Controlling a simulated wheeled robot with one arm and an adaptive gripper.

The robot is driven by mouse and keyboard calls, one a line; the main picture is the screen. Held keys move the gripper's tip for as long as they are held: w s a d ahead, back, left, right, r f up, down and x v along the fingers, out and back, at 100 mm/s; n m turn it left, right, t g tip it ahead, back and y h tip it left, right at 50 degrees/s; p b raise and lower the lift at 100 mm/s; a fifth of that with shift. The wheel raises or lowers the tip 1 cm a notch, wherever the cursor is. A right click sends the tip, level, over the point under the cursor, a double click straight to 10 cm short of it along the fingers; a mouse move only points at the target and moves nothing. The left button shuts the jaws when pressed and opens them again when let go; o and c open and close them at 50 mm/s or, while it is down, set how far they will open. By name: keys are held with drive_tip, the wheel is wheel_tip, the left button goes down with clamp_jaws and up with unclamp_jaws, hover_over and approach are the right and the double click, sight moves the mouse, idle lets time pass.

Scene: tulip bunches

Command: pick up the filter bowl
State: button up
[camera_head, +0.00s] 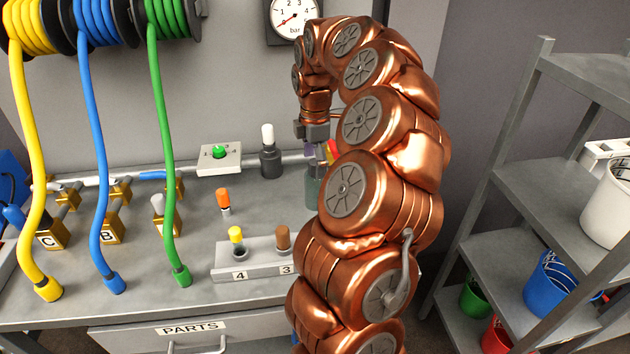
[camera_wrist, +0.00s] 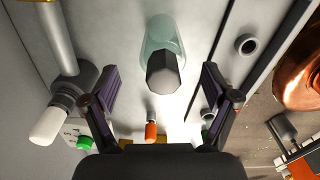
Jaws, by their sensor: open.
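The filter bowl appears to be the clear teal cup on the workbench; in the head view (camera_head: 312,188) it shows just below my gripper (camera_head: 316,152), partly hidden by my arm. In the wrist view the teal cup (camera_wrist: 158,32) is at the top centre, with a dark grey faceted piece (camera_wrist: 163,78) at its near end. My gripper (camera_wrist: 160,103) is open, its two fingers spread to the left and right of the faceted piece. Neither finger touches it, and nothing is held.
A dark grey fitting with a white cap (camera_head: 268,155) stands left of the cup. An orange-capped piece (camera_head: 223,201) and a grey block (camera_head: 262,262) with yellow and brown plugs are nearer the front. Coloured hoses hang at left; a shelf (camera_head: 560,195) stands right.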

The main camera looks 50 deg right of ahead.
sight(315, 179)
drive_tip(key=shift+s+a+f+p, duration=0.15)
drive_tip(key=shift+f+p, duration=0.7)
drive_tip(key=shift+f, duration=1.75)
drive_tip(key=shift+c, duration=0.4)
drive_tip(key=c, duration=1.2)
